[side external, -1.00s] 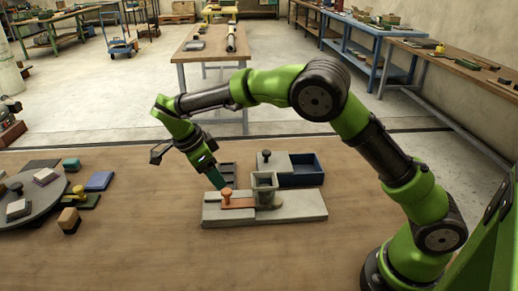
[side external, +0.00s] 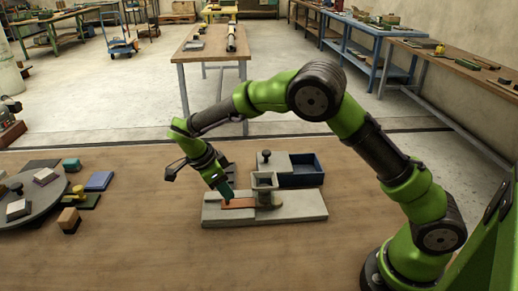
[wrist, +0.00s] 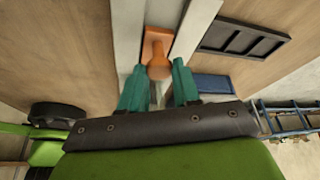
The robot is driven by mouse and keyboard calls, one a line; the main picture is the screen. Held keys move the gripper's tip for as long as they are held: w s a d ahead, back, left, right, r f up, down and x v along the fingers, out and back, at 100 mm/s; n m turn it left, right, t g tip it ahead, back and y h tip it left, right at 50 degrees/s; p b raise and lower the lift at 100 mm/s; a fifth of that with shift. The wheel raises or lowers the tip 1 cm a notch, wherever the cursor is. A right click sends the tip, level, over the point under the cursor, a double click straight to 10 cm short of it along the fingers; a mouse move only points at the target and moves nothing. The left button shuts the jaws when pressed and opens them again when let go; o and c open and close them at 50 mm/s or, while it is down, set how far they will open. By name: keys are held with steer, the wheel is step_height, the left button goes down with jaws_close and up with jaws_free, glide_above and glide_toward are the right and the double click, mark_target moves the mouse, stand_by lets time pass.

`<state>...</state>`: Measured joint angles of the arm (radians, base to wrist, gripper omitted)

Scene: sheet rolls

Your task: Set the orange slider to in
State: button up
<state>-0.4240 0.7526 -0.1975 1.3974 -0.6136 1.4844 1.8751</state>
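The orange slider (side external: 240,203) lies in the channel of a grey base block (side external: 295,212), to the left of a square grey hopper (side external: 264,181). In the wrist view the slider (wrist: 158,38) shows as an orange strip with a round knob at its near end. My gripper (side external: 228,197) is low over the slider's left end, and its teal fingers hide the knob in the side view. In the wrist view my gripper (wrist: 159,68) is open, one finger on each side of the knob. I cannot tell whether either finger touches it.
A blue open box (side external: 302,170) and a grey block with a black knob (side external: 265,156) stand behind the base. A dark slotted tray (wrist: 243,39) shows in the wrist view. A round grey table (side external: 40,200) with several blocks is at far left. The front wood is clear.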

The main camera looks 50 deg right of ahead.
mark_target(239, 204)
jaws_close()
steer(key=shift+s+d+r, duration=0.1)
steer(key=shift+s+d, duration=1.3)
steer(key=o, duration=0.8)
jaws_free()
steer(key=v, duration=1.7)
steer(key=shift+w+a, duration=0.15)
